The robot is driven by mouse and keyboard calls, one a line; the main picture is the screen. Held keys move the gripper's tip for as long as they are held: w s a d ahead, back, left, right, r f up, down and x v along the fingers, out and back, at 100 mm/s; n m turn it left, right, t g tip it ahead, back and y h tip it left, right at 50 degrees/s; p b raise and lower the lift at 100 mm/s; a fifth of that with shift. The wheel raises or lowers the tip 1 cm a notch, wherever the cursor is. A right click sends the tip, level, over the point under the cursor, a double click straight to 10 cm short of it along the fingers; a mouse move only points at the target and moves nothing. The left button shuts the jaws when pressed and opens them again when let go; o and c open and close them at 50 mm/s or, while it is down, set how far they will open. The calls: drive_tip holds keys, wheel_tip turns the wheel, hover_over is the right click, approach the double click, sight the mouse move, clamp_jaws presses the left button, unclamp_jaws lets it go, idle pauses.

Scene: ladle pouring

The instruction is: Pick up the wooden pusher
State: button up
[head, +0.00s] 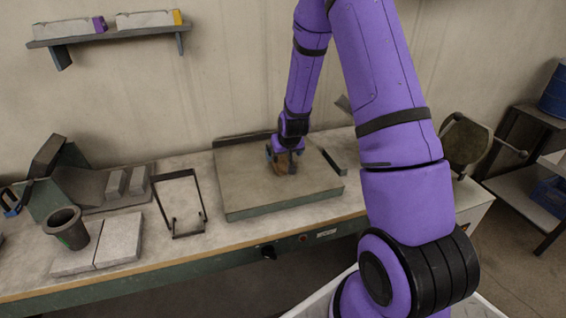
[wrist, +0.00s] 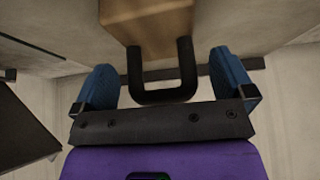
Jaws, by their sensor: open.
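The wooden pusher shows in the wrist view as a tan wooden block (wrist: 150,20) with a black U-shaped handle (wrist: 165,95). In the head view the pusher (head: 283,168) is a small brown shape on the raised grey platform, partly hidden by my gripper. My gripper (wrist: 172,85) is open, with one blue-padded finger on each side of the handle. The handle lies between the fingers, and gaps show on both sides. In the head view my gripper (head: 284,153) reaches down over the pusher from above.
The grey platform (head: 235,200) sits on a long workbench (head: 150,262) against the wall. To its left are a black wire frame (head: 155,205), pale blocks (head: 120,240) and a dark crucible-like cup (head: 68,232). A wall shelf (head: 110,36) holds boxes.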

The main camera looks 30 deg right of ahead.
drive_tip(key=shift+x, duration=0.9)
drive_tip(key=c, duration=1)
drive_tip(key=shift+r, duration=0.25)
